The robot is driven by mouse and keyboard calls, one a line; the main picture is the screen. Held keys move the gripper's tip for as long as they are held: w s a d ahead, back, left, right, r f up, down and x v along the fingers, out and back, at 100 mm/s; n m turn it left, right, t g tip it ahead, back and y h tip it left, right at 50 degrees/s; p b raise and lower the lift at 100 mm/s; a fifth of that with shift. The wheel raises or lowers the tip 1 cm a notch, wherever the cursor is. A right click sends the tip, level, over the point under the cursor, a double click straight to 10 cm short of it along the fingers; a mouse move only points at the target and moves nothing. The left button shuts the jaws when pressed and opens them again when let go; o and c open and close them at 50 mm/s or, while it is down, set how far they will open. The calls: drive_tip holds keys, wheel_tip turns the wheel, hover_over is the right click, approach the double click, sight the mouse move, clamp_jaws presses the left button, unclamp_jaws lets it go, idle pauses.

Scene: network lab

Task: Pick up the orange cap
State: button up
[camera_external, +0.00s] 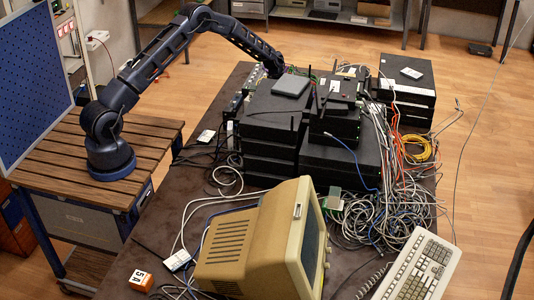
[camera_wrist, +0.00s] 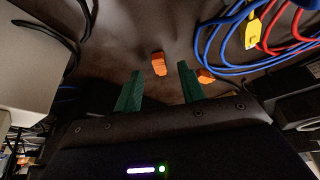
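In the wrist view, a small orange piece (camera_wrist: 158,63), which looks like the orange cap, lies on the dark brown table top. My gripper (camera_wrist: 160,69) has its two green fingers apart with nothing held between them. The orange piece appears in the gap between the fingertips, beyond them; the exact distance is hard to tell. A second orange piece (camera_wrist: 205,76) shows just right of the right finger, partly hidden by it. In the external view, my arm reaches behind the black equipment stacks, which hide my fingers and the orange pieces.
Blue cables (camera_wrist: 228,40), red cables and a yellow plug (camera_wrist: 253,29) lie right of the fingers. A pale box (camera_wrist: 32,60) and black cables stand at left. In the external view, black device stacks (camera_external: 270,135), tangled cables and a beige monitor (camera_external: 235,250) crowd the table.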

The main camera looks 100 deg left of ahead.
drive_tip(key=shift+x, duration=0.8)
clamp_jaws()
drive_tip(key=shift+r, duration=0.1)
wheel_tip(320, 180, up, 20)
